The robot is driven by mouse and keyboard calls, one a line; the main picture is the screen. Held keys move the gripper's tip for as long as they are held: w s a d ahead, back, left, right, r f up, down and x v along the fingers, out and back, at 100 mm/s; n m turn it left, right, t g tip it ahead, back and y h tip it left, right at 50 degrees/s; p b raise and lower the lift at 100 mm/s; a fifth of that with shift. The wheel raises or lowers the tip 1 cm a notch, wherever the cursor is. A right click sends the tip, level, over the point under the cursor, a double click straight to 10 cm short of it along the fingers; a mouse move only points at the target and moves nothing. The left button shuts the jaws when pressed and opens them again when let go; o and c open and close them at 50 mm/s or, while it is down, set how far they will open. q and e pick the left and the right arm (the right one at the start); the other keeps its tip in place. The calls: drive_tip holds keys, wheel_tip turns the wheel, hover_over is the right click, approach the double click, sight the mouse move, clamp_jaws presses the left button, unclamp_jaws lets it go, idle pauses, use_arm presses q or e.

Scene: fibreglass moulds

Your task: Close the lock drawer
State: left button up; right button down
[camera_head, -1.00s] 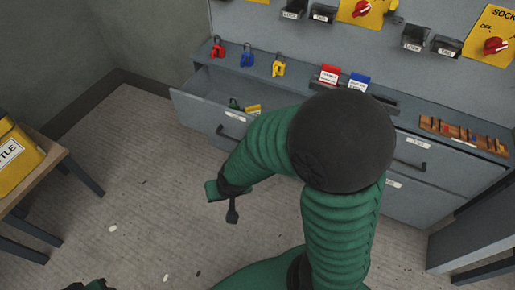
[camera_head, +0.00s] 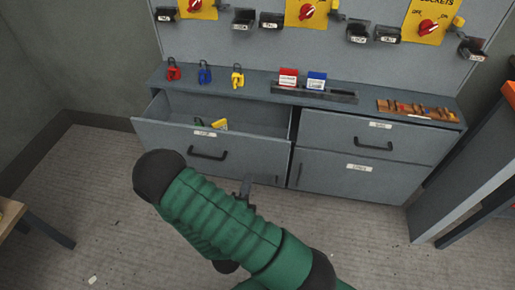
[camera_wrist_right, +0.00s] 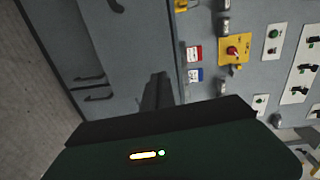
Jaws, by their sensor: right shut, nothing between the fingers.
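The lock drawer (camera_head: 250,160) is the upper left drawer of the grey cabinet. It is pulled out, with its inside showing in the head view. Its black handle (camera_head: 207,153) is on the front, below a white label. A green and a yellow item (camera_head: 219,125) lie inside. My right gripper (camera_head: 246,186) is low in front of the cabinet, partly hidden behind my green forearm. In the right wrist view its dark fingers (camera_wrist_right: 157,92) are shut and empty, in front of grey cabinet panels. I cannot tell whether they touch the cabinet. My left gripper is not in view.
Red, blue and yellow padlocks (camera_head: 205,72) stand on the cabinet top, with card holders (camera_head: 288,78) and a wooden tray (camera_head: 417,110). The right drawers (camera_head: 365,143) are shut. A wooden table (camera_head: 12,213) is at the left edge.

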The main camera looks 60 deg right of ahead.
drive_tip(key=r+h, duration=0.1)
drive_tip(key=b, duration=0.3)
approach(261, 140)
drive_tip(key=b+x, duration=0.1)
drive_tip(key=x, duration=0.6)
drive_tip(key=shift+m, duration=0.3)
drive_tip(key=b+x, duration=0.4)
drive_tip(key=x, duration=1.4)
drive_tip(key=shift+w+r+b, duration=0.25)
drive_tip(key=shift+r+b, duration=0.15)
